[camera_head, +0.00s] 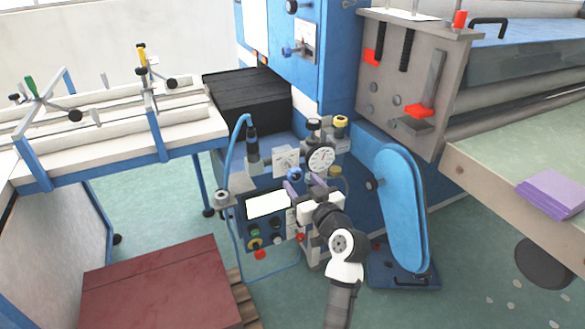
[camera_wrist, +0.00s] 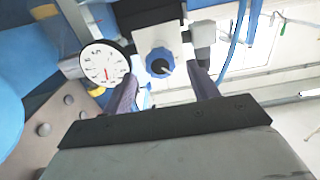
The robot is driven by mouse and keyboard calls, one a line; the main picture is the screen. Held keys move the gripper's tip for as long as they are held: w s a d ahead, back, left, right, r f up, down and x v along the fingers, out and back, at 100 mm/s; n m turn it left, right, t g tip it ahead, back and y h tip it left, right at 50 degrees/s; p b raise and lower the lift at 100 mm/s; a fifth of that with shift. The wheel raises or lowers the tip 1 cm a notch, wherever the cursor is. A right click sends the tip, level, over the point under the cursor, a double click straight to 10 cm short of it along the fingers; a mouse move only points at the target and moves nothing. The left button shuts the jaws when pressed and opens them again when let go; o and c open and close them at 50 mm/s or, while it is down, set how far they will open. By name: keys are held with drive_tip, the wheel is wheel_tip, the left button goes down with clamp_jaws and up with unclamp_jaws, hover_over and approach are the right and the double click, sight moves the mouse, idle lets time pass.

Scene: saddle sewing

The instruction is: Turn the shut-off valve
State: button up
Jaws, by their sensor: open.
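In the wrist view the blue knob (camera_wrist: 159,62), with a dark centre, shows between and beyond my fingers. My gripper (camera_head: 304,184) is open and empty, its two purple fingers pointing at the machine front. The fingers also show in the wrist view (camera_wrist: 164,76), one on each side of the knob's line. Whether they touch the knob cannot be told.
A round white gauge (camera_head: 321,159) is close to the right of the knob. A control panel (camera_head: 268,215) with buttons lies below left. A blue hose (camera_head: 235,150) hangs at left. A blue guard (camera_head: 402,205) stands right of my arm.

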sight(297, 177)
drive_tip(key=p+x, duration=0.1)
drive_tip(key=x, duration=0.5)
drive_tip(key=shift+w+a, duration=0.1)
drive_tip(key=shift+w, duration=0.1)
drive_tip(key=c, duration=1)
